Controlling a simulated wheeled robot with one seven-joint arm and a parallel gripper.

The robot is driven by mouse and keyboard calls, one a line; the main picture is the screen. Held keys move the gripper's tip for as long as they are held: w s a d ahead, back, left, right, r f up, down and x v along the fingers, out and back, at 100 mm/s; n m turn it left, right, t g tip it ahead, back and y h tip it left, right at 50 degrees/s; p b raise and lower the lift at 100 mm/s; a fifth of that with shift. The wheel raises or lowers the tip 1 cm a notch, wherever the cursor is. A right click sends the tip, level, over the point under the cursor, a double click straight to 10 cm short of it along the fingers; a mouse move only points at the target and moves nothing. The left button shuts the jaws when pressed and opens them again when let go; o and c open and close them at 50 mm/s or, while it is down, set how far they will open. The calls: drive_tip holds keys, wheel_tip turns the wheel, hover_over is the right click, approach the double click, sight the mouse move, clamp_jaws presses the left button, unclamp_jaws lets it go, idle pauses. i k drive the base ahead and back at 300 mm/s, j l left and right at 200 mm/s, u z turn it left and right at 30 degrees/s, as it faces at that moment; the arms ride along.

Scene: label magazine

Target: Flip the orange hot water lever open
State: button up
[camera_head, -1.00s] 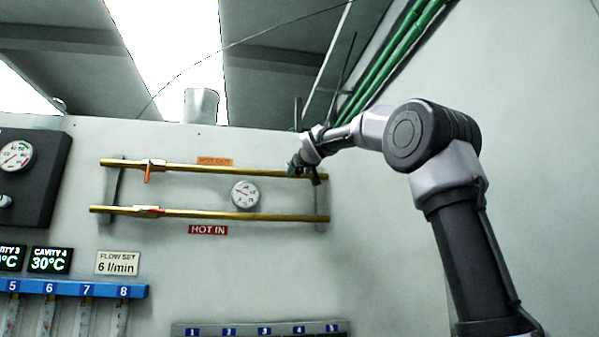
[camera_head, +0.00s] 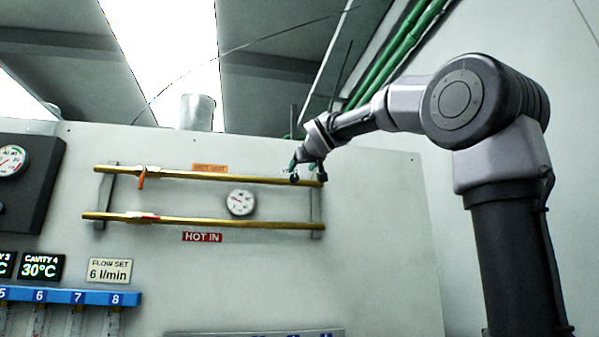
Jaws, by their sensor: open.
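The orange lever (camera_head: 141,181) hangs down from a valve near the left end of the upper brass pipe (camera_head: 205,174), crosswise to the pipe. An orange label (camera_head: 210,168) sits just above this pipe; its text is hard to read. My gripper (camera_head: 308,178) is open and empty, its two dark fingertips apart. In the picture it overlaps the right end of the upper pipe, far to the right of the lever. Whether it touches the pipe I cannot tell.
A round gauge (camera_head: 240,202) sits between the pipes. Dark gauge panel (camera_head: 40,185) and blue manifold (camera_head: 65,296) stand left.

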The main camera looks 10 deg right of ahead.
sight(141, 181)
drive_tip(key=j+u, duration=0.2)
drive_tip(key=j, duration=0.7)
drive_tip(key=i+j+u, duration=0.2)
drive_tip(key=j, duration=0.65)
drive_tip(key=k, duration=0.05)
